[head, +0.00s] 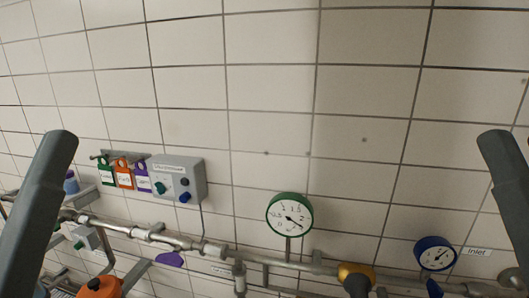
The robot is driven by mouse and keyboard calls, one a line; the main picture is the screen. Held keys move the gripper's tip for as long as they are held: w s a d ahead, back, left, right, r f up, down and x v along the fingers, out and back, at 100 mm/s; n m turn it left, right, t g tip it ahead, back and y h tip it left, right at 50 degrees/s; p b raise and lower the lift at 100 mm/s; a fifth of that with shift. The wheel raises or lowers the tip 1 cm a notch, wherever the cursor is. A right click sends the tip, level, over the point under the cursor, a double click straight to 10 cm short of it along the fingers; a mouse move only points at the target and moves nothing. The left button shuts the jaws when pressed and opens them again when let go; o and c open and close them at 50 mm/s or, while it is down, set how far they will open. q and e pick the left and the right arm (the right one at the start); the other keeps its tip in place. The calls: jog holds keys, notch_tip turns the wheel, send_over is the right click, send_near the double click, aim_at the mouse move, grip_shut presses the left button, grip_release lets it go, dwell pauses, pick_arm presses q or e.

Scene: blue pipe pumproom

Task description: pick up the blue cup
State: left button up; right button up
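A small blue object (70,183) stands at the far left, by a grey bracket or shelf on the tiled wall. It is partly covered by my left arm and too small to tell for certain whether it is the blue cup.
A grey control box (178,178) and several coloured tags (123,174) hang on the wall. A green-rimmed gauge (290,214) and a blue-rimmed gauge (435,253) stand above the pipes (180,241) running along the bottom. An orange object (100,287) is at bottom left. The upper wall is clear.

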pick_arm(q)
notch_tip(320, 180, up, 8)
jog(key=p, duration=0.4)
jog(key=shift+f, duration=0.15)
pick_arm(e)
notch_tip(320, 180, up, 8)
jog(key=shift+f, duration=0.15)
